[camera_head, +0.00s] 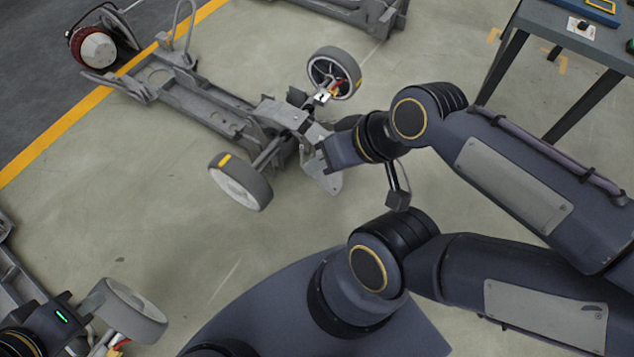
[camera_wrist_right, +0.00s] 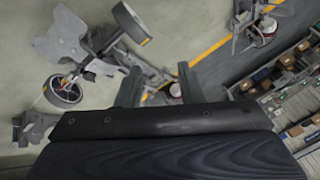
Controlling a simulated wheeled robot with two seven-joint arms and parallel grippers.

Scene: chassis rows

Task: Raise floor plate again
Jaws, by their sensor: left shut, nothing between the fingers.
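The middle chassis (camera_head: 205,110) lies on the floor with a wheel on each side of its near end. A light grey plate (camera_head: 322,180) shows at that end; I cannot tell whether it is the floor plate. A grey plate (camera_wrist_right: 62,38) also shows in the right wrist view. My right gripper (camera_head: 325,155) is over the near end of this chassis. Its two fingers (camera_wrist_right: 160,87) stand apart with nothing seen between them. My left gripper (camera_head: 75,312) is at the lower left, beside another chassis's wheel; it is shut and empty, its tips hard to make out.
Another chassis with a wheel (camera_head: 130,310) is at the lower left. More chassis parts (camera_head: 350,12) lie at the top. A dark table (camera_head: 570,40) stands at the upper right. A yellow floor line (camera_head: 50,137) runs at the left. Pale floor between the chassis is clear.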

